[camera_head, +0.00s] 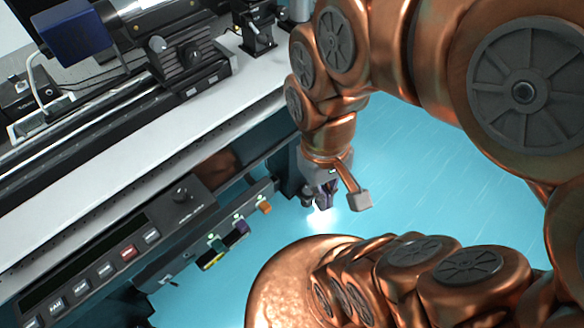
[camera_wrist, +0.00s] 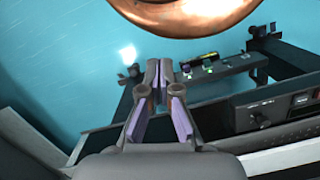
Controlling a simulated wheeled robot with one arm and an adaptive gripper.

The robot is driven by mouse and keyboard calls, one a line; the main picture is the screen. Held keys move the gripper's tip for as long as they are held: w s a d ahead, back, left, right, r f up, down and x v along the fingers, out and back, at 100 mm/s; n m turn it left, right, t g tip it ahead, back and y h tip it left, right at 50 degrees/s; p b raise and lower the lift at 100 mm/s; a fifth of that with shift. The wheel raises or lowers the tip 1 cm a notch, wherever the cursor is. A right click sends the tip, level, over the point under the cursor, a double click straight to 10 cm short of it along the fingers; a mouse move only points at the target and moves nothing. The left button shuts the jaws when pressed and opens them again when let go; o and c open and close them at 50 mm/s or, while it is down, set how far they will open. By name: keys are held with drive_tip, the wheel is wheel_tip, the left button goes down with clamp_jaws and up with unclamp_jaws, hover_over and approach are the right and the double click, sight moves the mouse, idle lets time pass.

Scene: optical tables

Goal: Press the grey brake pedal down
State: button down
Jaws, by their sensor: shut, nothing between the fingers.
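My gripper (camera_head: 318,198) hangs below the tabletop level, right of the table's front, over the blue floor. In the wrist view its fingertips (camera_wrist: 159,68) are together, with purple inner faces and nothing between them. I cannot make out a grey brake pedal for certain in either view. A dark bar under the table front carries small coloured parts: an orange one (camera_head: 265,207), a purple one (camera_head: 242,227) and a green one (camera_head: 217,244). The gripper is to the right of this bar and apart from it.
The optical table's pale top (camera_head: 150,125) bears a black rail stage and a blue box (camera_head: 72,38). A control panel (camera_head: 110,255) with a knob and several buttons sits along its front. My copper body fills the lower right. The blue floor (camera_head: 430,180) is open.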

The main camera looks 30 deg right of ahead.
drive_tip(key=shift+w, duration=0.3)
